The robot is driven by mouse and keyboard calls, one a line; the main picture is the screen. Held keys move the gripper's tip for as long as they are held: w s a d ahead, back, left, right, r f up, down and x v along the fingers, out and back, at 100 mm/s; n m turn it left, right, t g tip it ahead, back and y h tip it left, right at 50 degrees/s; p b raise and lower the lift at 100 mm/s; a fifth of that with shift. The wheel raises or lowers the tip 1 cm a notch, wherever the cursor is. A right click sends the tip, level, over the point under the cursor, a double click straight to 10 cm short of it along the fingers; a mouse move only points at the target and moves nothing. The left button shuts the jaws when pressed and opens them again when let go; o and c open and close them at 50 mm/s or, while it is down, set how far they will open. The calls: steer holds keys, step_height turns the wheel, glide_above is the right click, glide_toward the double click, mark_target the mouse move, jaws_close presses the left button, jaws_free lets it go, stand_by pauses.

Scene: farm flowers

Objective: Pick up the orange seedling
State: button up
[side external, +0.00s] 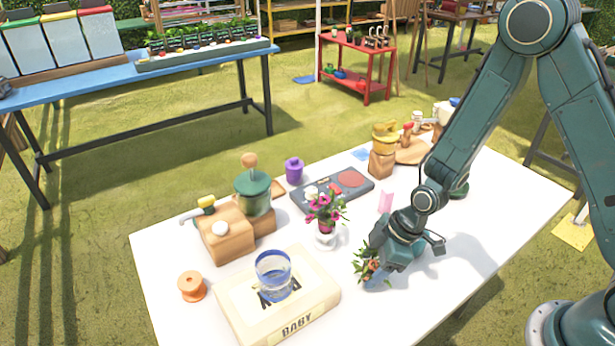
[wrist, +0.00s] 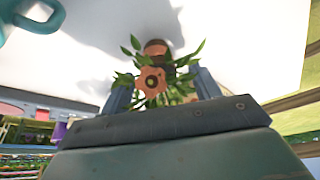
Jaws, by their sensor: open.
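The orange seedling (side external: 368,266) has green leaves and an orange bloom and stands on the white table. In the wrist view its orange flower (wrist: 151,80) and leaves fill the space between the two blue-grey fingers. My gripper (side external: 377,268) is open and low at the seedling, with its fingers on either side of it; it also shows in the wrist view (wrist: 162,88). A brown round part, perhaps the pot (wrist: 155,48), shows behind the leaves. Whether the fingers touch the plant cannot be told.
A potted magenta flower (side external: 325,212) stands to the left of my gripper. A cream box marked BABY (side external: 318,300) carries a blue glass (side external: 273,275). A pink card (side external: 386,202) stands behind my gripper. The front right of the white table (side external: 480,240) is clear.

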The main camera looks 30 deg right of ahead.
mark_target(374, 258)
steer(key=c, duration=1)
steer(key=shift+c, duration=0.2)
steer(key=shift+r, duration=0.2)
step_height(374, 258, up, 20)
steer(key=shift+f, duration=0.15)
stand_by(0.7)
